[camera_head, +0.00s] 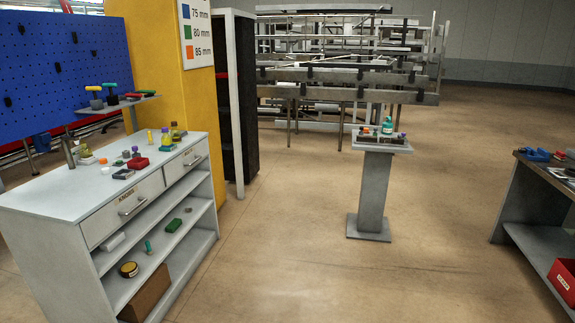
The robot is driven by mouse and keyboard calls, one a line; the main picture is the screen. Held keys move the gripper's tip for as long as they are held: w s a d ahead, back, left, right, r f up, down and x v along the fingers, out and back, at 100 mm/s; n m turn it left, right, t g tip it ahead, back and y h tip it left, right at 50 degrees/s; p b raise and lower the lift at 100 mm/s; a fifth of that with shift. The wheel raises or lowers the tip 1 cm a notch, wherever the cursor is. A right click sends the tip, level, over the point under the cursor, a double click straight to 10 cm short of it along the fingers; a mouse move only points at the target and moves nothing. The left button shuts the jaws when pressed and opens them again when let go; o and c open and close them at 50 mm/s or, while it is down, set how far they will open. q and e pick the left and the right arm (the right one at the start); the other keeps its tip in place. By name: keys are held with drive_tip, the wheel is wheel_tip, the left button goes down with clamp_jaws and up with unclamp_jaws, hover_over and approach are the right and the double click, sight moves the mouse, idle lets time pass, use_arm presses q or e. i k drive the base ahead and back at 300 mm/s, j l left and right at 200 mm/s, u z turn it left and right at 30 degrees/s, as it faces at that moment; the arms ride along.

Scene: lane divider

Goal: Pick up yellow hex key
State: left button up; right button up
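A yellow T-shaped handle (94,88), which looks like the yellow hex key, stands upright in a dark holder on the small wall shelf (146,98) at the left. A green T-shaped handle (109,85) stands right beside it in the same row. The lower part of the yellow one is hidden by its holder. Neither of my grippers shows in this view.
Below the shelf stands a grey cabinet (55,197) with bottles and small items on top. A blue pegboard (45,60) is behind it. A grey pedestal (372,195) stands mid-right and a workbench (535,200) at the right edge. The floor between is clear.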

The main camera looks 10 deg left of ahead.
sight(93, 89)
drive_tip(key=i+j+u, duration=0.2)
drive_tip(key=i+u, duration=0.15)
drive_tip(key=i, duration=0.4)
drive_tip(key=i+u, duration=0.4)
drive_tip(key=i, duration=0.35)
drive_tip(key=i+l+u, duration=0.35)
drive_tip(key=i, duration=0.4)
